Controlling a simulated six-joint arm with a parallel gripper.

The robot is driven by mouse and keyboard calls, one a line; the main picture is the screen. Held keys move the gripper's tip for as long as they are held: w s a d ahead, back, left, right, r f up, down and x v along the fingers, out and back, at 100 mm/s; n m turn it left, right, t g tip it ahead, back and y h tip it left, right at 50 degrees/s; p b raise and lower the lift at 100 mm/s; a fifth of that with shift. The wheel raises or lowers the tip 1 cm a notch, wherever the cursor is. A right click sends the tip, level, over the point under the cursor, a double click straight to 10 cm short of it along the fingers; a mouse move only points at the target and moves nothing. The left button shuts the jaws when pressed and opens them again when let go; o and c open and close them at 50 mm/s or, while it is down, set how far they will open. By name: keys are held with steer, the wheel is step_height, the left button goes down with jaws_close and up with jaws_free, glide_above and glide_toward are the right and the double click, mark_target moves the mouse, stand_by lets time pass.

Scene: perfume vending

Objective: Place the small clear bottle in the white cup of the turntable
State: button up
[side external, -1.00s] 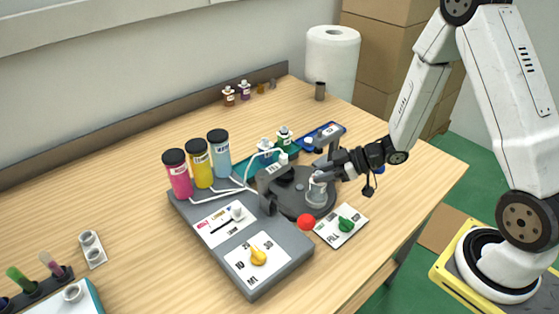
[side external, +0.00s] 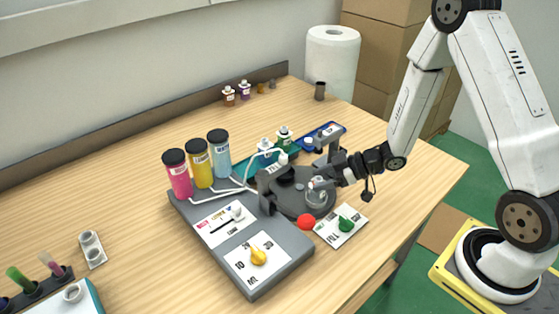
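The small clear bottle (side external: 317,197) stands upright at the right side of the dark grey turntable (side external: 292,203). It seems to sit in the white cup, but the cup is hardly visible around it. My gripper (side external: 321,184) is right at the bottle's top, coming in from the right and pointing left. The fingers are small and dark here, and I cannot tell whether they still touch the bottle or are spread.
A grey dispenser base (side external: 250,285) with a yellow knob (side external: 258,257) stands in front. Pink (side external: 178,176), yellow and blue cylinders stand behind it. A red button (side external: 306,222) and a green-knob card (side external: 342,226) lie near the turntable.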

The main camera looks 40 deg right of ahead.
steer(key=shift+r, duration=0.15)
steer(key=v, duration=1.2)
stand_by(0.7)
steer(key=w+d+m+h, duration=0.1)
steer(key=w+m+h, duration=0.2)
steer(key=w+h, duration=0.25)
steer(key=s+a+r+m+g+h, duration=0.3)
steer(key=s+a+m+g, duration=0.3)
steer(key=s+a, duration=0.2)
steer(key=shift+s+a, duration=0.25)
steer(key=shift+s, duration=0.35)
steer(key=shift+c, duration=0.2)
